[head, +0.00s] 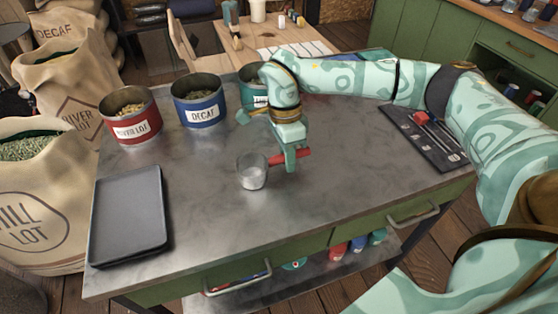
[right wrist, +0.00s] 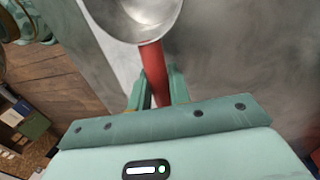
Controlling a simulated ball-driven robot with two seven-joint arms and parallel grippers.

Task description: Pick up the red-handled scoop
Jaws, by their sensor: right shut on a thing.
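The red-handled scoop has a round metal bowl (head: 252,172) and a red handle (head: 303,154). My right gripper (head: 291,160) comes down from above and is shut on the red handle. In the right wrist view the red handle (right wrist: 154,75) runs between the two fingers (right wrist: 158,88), with the metal bowl (right wrist: 140,14) beyond them at the top edge. The bowl looks close to the metal tabletop (head: 220,225); I cannot tell whether it touches. My left gripper is not in view.
A red tin (head: 132,122), a blue DECAF tin (head: 199,108) and a teal tin (head: 252,80) line the table's back left. A grey tray (head: 128,215) lies at the left. A dark tool mat (head: 432,146) lies at the right. The table's front middle is clear.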

